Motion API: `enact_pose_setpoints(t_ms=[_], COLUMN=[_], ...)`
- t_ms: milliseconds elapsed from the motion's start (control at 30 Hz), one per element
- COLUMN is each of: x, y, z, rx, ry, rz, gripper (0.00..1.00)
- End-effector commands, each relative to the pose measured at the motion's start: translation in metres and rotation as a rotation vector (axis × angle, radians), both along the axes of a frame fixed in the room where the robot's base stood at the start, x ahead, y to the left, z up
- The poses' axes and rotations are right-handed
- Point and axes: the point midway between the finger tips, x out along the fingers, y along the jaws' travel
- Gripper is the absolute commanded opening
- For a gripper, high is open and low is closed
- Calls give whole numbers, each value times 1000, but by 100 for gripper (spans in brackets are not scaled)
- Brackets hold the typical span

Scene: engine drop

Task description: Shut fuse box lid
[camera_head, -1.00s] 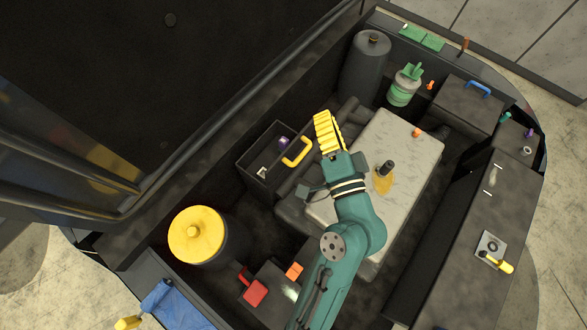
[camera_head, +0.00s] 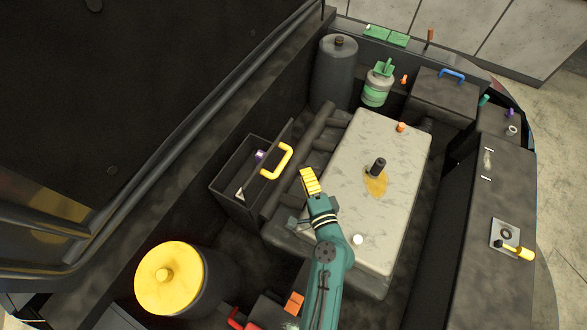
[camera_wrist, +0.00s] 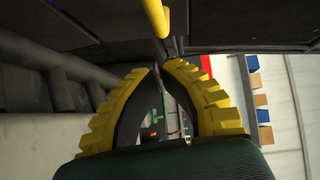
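The fuse box (camera_head: 232,200) is a dark open-topped box left of the engine, with a purple piece (camera_head: 260,156) and a pale piece inside. Its dark lid (camera_head: 262,186) stands raised along the box's right side, with a yellow handle (camera_head: 283,160) on it. My gripper (camera_head: 309,172) has yellow ribbed fingers and is right of the handle, apart from it. In the wrist view the two fingertips (camera_wrist: 160,66) nearly meet with nothing held between them. The yellow handle (camera_wrist: 155,18) shows just beyond the tips, at the top.
The pale engine block (camera_head: 365,215) with a dark cap (camera_head: 377,166) lies right of my gripper. Dark ribbed pipes (camera_head: 310,150) run between box and engine. A yellow-topped cylinder (camera_head: 170,277) stands at the near left. The raised hood (camera_head: 120,90) fills the upper left.

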Motion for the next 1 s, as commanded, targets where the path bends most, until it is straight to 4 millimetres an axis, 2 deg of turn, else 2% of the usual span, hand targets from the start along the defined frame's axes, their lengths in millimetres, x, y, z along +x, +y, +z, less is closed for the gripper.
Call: enact_pose_setpoints(t_ms=[100,300,1000], x=[10,18,22], y=[21,34,32], z=[-1,-3,3], rx=[0,-1,-48], ry=[1,0,26], rz=[5,1,-15], gripper=[0,0,0])
